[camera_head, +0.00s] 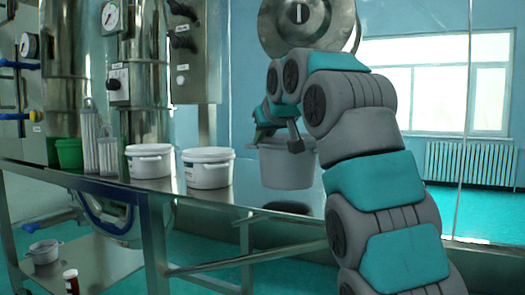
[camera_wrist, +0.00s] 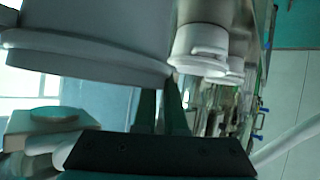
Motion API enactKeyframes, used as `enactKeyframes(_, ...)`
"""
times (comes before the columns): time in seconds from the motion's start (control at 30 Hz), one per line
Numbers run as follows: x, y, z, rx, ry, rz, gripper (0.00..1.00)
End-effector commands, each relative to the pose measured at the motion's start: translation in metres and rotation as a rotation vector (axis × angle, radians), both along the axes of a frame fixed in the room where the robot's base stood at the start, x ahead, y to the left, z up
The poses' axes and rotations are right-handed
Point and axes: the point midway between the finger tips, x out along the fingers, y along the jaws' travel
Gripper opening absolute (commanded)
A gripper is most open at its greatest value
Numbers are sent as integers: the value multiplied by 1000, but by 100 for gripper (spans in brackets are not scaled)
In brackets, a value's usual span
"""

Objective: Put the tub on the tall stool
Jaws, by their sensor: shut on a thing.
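My gripper (camera_head: 281,138) is shut on a grey-white tub (camera_head: 288,167) and holds it upright by its upper edge, right of the other tubs. In the wrist view the held tub (camera_wrist: 85,40) fills the upper left, with the gripper fingers (camera_wrist: 165,108) at its rim. A dark round patch (camera_head: 287,208) lies below the tub, with a gap between. I cannot tell whether it is a seat or a shadow. I cannot make out a tall stool with certainty.
A small white pail (camera_head: 45,252) and a red bottle (camera_head: 71,280) are on the lower shelf. Steel machinery stands behind.

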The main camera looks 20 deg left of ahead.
Motion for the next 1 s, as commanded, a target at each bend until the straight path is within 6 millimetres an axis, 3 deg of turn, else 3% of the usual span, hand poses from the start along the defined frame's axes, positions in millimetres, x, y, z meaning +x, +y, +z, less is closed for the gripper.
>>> enactKeyframes(0.3,0,-1,-30,0,-1,-1,0)
enactKeyframes(0.77,0,0,-33,1,-2,-1,0)
enactKeyframes(0.8,0,0,-32,2,-1,0,12)
enactKeyframes(1.0,0,0,-32,1,0,0,34)
